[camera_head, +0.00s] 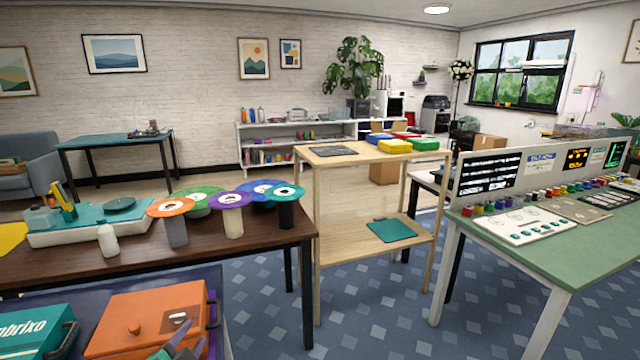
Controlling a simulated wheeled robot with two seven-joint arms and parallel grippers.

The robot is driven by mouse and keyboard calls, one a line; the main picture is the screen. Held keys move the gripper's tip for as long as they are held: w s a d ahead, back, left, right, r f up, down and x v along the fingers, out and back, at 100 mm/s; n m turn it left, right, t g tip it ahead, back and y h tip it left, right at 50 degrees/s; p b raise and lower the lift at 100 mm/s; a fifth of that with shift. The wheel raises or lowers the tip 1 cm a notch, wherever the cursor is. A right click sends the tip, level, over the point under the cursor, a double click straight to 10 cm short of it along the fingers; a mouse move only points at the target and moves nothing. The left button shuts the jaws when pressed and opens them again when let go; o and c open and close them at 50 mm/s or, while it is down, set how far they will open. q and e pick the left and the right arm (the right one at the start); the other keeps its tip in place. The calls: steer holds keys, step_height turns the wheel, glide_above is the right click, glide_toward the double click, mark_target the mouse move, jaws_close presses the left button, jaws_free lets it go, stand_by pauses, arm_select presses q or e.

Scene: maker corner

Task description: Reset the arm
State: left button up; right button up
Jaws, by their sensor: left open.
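My left gripper (183,345) shows at the bottom edge, left of centre, mostly cut off by the frame. Its fingers are apart, and I see nothing held between them. It is in front of an orange box (130,322) with a small knob and a dark side handle. Whether it touches the box I cannot tell. My right gripper is not in view.
A dark wooden table (270,235) holds several coloured discs on stands and a teal-topped device (75,230). A teal case (30,335) lies beside the orange box. A wooden shelf rack (340,245) and a green-topped table (530,250) stand right. Patterned carpet lies between.

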arm_select(q)
steer(key=s+d+f+n+g+h, duration=0.1)
steer(key=s+d+f+n+g, duration=0.1)
steer(key=s+f+n+g, duration=0.45)
steer(key=s+d+f+n+g+h, duration=0.15)
steer(key=s+f+g, duration=0.4)
steer(key=s, duration=0.75)
steer(key=s+f+p, duration=0.3)
steer(key=f, duration=2)
steer(key=s+a+f+p, duration=0.1)
steer(key=s+f, duration=0.5)
steer(key=s, duration=0.2)
steer(key=s+a+f+g+y, duration=0.1)
steer(key=s+a+f, duration=0.1)
steer(key=s+f, duration=0.3)
steer(key=s, duration=0.3)
steer(key=shift+s+a+f+p, duration=0.2)
steer(key=shift+s+f+p, duration=0.1)
steer(key=shift+f+p, duration=0.1)
